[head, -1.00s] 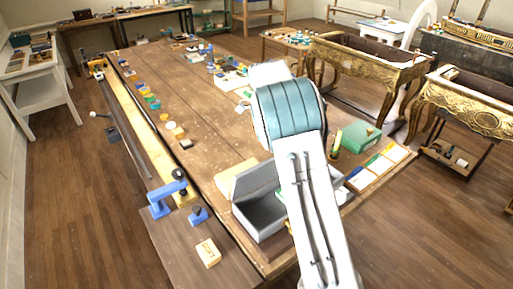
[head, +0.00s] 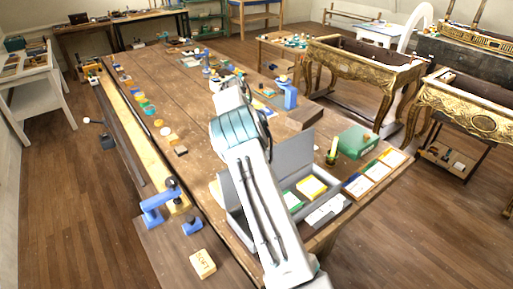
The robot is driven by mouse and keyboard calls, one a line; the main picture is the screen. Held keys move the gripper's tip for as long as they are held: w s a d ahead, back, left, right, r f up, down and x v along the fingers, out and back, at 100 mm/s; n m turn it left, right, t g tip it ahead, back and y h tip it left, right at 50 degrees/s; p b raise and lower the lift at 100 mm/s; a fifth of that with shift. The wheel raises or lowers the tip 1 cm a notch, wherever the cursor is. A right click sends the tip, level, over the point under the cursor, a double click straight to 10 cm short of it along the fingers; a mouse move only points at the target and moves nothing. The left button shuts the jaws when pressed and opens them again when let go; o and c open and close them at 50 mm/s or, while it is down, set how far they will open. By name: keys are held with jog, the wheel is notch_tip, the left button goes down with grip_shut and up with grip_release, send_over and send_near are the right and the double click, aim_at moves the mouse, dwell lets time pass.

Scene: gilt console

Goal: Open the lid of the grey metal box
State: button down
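The grey metal box (head: 237,232) stands at the near end of the long wooden table in the head view. Its lid (head: 293,155) is raised and stands steeply upright along the box's far side. Yellow and green-and-white pieces show inside the box. My white arm with its teal band crosses in front of the box and hides its middle and part of the lid. The arm's far end is beyond the lid, over the table. My gripper's fingers are hidden behind the arm, so I cannot see whether they touch anything.
A green box (head: 357,141) and a tray of coloured cards (head: 375,173) lie right of the box. A blue clamp (head: 287,94) and a brown block (head: 304,115) stand beyond the lid. A blue tool (head: 160,201) and a small wooden block (head: 203,264) are at the left.

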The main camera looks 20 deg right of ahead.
jog(key=shift+s+d+f, duration=0.1)
jog(key=shift+d+f, duration=0.1)
jog(key=shift+f, duration=0.25)
jog(key=c, duration=1.5)
grip_release()
jog(key=o, duration=0.4)
jog(key=shift+w+d+f, duration=0.1)
jog(key=shift+w+d, duration=0.1)
jog(key=shift+d, duration=0.05)
jog(key=shift+c, duration=0.2)
jog(key=shift+s+a, duration=0.15)
jog(key=shift+a, duration=0.15)
